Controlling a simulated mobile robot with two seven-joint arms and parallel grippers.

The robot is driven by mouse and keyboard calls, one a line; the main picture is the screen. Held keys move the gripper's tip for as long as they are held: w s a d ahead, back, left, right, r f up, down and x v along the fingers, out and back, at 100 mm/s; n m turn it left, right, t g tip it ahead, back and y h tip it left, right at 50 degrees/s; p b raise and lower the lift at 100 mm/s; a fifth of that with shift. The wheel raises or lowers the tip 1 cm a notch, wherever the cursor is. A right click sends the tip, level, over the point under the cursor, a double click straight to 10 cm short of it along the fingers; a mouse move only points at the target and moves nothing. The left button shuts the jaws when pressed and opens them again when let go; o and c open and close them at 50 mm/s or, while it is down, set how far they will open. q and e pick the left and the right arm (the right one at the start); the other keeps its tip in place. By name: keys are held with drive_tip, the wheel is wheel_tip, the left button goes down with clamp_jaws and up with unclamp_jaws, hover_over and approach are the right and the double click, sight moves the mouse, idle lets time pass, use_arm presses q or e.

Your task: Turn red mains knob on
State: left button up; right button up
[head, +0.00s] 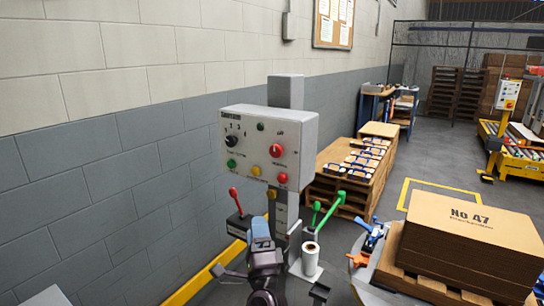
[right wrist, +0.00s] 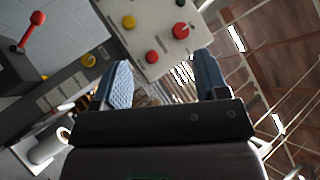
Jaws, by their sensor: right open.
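The red mains knob (head: 276,151) is on the right side of the grey control box (head: 226,120), above a red button (head: 282,178). Its pale pointer mark looks nearly upright in the head view. The knob (right wrist: 181,30) also shows in the right wrist view, beyond and between the fingers, with the red button (right wrist: 152,57) nearer. My right gripper (head: 261,232) is below the box in the head view, apart from the knob. In the right wrist view my right gripper (right wrist: 163,80) is open, with nothing between its blue fingers. My left gripper is not in view.
A red-handled lever (head: 235,197) stands left of my right gripper, and green-handled levers (head: 328,208) stand right. A white roll (head: 310,252) is close by. A stacked pallet (head: 470,230) is at the right. A block wall (head: 110,150) runs along the left.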

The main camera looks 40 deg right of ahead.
sight(275, 152)
drive_tip(key=w+d+r+m+g+h, duration=0.3)
drive_tip(key=d+r+m+g, duration=0.1)
drive_tip(key=m, duration=0.3)
drive_tip(key=w+d+r+m+g+h, duration=0.3)
drive_tip(key=w+r+m+g, duration=0.1)
drive_tip(key=m, duration=0.3)
drive_tip(key=w+d+r+m+g+h, duration=0.3)
drive_tip(key=d+r+m+g+h, duration=0.1)
drive_tip(key=m, duration=0.4)
drive_tip(key=shift+w+d+r, duration=0.2)
drive_tip(key=shift+d+r, duration=0.1)
drive_tip(key=shift+r, duration=0.25)
drive_tip(key=shift+x, duration=0.75)
